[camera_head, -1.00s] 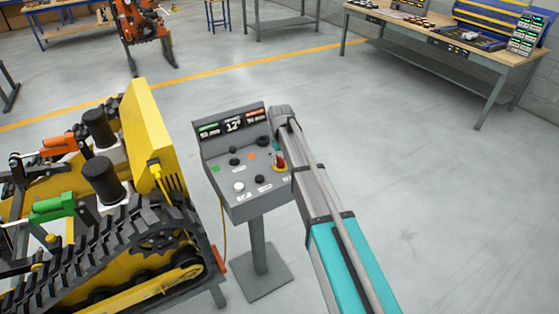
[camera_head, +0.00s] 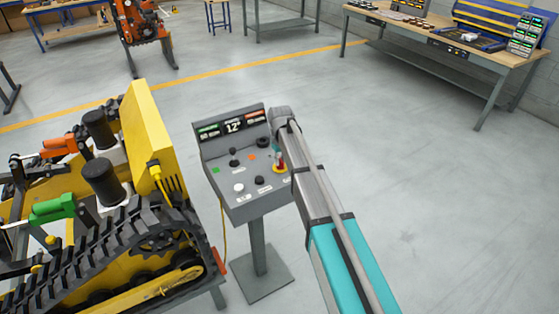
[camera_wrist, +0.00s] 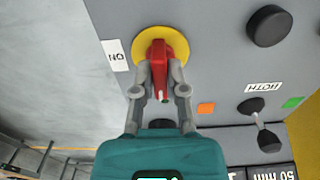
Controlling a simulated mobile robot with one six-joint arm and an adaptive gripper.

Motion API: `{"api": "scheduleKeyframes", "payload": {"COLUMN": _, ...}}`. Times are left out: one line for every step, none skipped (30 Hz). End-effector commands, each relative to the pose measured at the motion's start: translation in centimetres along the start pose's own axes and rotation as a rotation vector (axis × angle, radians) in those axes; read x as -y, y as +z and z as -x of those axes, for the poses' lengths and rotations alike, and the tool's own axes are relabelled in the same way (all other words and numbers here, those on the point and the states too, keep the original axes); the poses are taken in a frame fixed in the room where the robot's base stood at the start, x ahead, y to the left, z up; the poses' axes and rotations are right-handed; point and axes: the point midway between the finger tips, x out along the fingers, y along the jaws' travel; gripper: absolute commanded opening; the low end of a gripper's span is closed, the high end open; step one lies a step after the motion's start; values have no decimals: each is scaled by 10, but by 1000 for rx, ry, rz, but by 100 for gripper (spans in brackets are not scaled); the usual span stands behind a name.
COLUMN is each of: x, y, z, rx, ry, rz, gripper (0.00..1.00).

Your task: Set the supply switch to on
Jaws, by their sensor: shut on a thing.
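The supply switch is a red handle (camera_wrist: 160,66) on a yellow round plate (camera_wrist: 178,41) on the grey control panel (camera_wrist: 215,50). In the wrist view my gripper (camera_wrist: 159,78) has one finger on each side of the red handle and is shut on it. A white "ON" label (camera_wrist: 115,55) sits left of the yellow plate there, upside down. In the head view the red handle (camera_head: 280,158) shows at the right side of the sloped panel (camera_head: 230,203), beside my arm. My gripper there (camera_head: 278,152) is small and partly hidden by my arm.
The panel also carries a black knob (camera_wrist: 269,26), a toggle lever (camera_wrist: 265,135) and an orange square (camera_wrist: 206,108). A yellow tracked carrier (camera_head: 150,130) stands close left of the panel. Open floor (camera_head: 420,190) lies to the right.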

Motion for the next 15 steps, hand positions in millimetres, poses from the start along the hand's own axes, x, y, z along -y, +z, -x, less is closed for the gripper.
{"api": "scheduleKeyframes", "payload": {"x": 2, "y": 0, "z": 0, "rx": -1, "ry": -4, "rz": -13, "gripper": 0}}
{"api": "scheduleKeyframes", "payload": {"x": 2, "y": 0, "z": 0, "rx": -1, "ry": -4, "rz": -25, "gripper": 0}}
{"api": "scheduleKeyframes", "payload": {"x": 2, "y": 0, "z": 0, "rx": -1, "ry": -4, "rz": -41, "gripper": 0}}
{"api": "scheduleKeyframes", "payload": {"x": 2, "y": 0, "z": 0, "rx": -1, "ry": -4, "rz": -56, "gripper": 0}}
{"api": "scheduleKeyframes", "payload": {"x": 2, "y": 0, "z": 0, "rx": -1, "ry": -4, "rz": -71, "gripper": 0}}
{"api": "scheduleKeyframes", "payload": {"x": 2, "y": 0, "z": 0, "rx": -1, "ry": -4, "rz": -94, "gripper": 0}}
{"api": "scheduleKeyframes", "payload": {"x": 2, "y": 0, "z": 0, "rx": -1, "ry": -4, "rz": -112, "gripper": 0}}
{"api": "scheduleKeyframes", "payload": {"x": 2, "y": 0, "z": 0, "rx": -1, "ry": -4, "rz": -132, "gripper": 0}}
{"api": "scheduleKeyframes", "payload": {"x": 2, "y": 0, "z": 0, "rx": -1, "ry": -4, "rz": -161, "gripper": 0}}
{"api": "scheduleKeyframes", "payload": {"x": 2, "y": 0, "z": 0, "rx": 0, "ry": -4, "rz": -184, "gripper": 0}}
{"api": "scheduleKeyframes", "payload": {"x": 2, "y": 0, "z": 0, "rx": 0, "ry": -4, "rz": -207, "gripper": 0}}
{"api": "scheduleKeyframes", "payload": {"x": 2, "y": 0, "z": 0, "rx": 0, "ry": -4, "rz": -240, "gripper": 0}}
{"api": "scheduleKeyframes", "payload": {"x": 2, "y": 0, "z": 0, "rx": 0, "ry": -4, "rz": -266, "gripper": 0}}
{"api": "scheduleKeyframes", "payload": {"x": 2, "y": 0, "z": 0, "rx": 0, "ry": -4, "rz": -293, "gripper": 0}}
{"api": "scheduleKeyframes", "payload": {"x": 2, "y": 0, "z": 0, "rx": 0, "ry": -4, "rz": -329, "gripper": 0}}
